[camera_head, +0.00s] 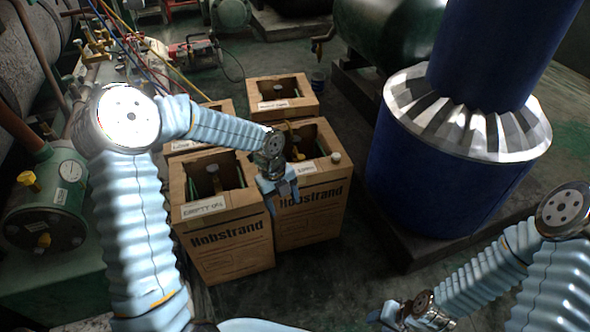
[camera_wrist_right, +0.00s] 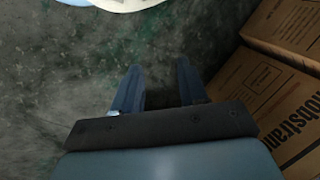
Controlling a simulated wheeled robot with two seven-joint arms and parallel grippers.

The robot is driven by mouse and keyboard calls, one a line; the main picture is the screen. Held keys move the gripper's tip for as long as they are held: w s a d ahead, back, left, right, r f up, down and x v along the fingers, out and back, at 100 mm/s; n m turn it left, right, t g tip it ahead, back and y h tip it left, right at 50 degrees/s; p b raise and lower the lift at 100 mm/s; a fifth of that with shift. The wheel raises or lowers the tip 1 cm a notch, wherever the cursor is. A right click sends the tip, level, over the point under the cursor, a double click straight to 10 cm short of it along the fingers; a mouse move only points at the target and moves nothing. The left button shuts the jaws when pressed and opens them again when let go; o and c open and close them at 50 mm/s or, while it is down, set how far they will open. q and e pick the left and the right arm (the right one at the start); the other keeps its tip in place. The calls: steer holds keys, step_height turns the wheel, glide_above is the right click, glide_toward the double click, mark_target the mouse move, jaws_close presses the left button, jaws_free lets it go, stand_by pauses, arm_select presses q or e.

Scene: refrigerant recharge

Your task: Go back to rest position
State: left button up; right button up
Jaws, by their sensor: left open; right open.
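My left gripper (camera_head: 283,190) is open in the head view. It hangs in front of the cardboard boxes, over the seam between the front left box (camera_head: 228,245) and the box to its right (camera_head: 312,212). I cannot tell whether it touches them. It holds nothing that I can see. My right gripper (camera_head: 384,315) is low at the bottom edge of the head view, partly cut off. In the right wrist view its two fingers (camera_wrist_right: 158,90) are apart and empty above the dark floor.
More boxes (camera_head: 281,98) stand behind. A large blue drum (camera_head: 425,190) with a metal collar stands at right on a dark plinth. Green tanks (camera_head: 48,210) and pipes line the left, with coloured hoses (camera_head: 150,55) behind my left arm. Floor between boxes and plinth is clear.

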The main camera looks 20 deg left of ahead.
arm_select(q)
steer(key=s+d+f+n+h, duration=0.3)
steer(key=s+d+f+n, duration=0.5)
steer(key=f+n, duration=0.25)
steer(key=s+f+n+t+y, duration=0.1)
steer(key=s+f+n, duration=0.5)
steer(key=n, duration=1.1)
steer(key=s, duration=0.4)
steer(key=shift+s+f+p, duration=0.25)
steer(key=shift+s+p, duration=0.05)
steer(key=shift+p, duration=0.05)
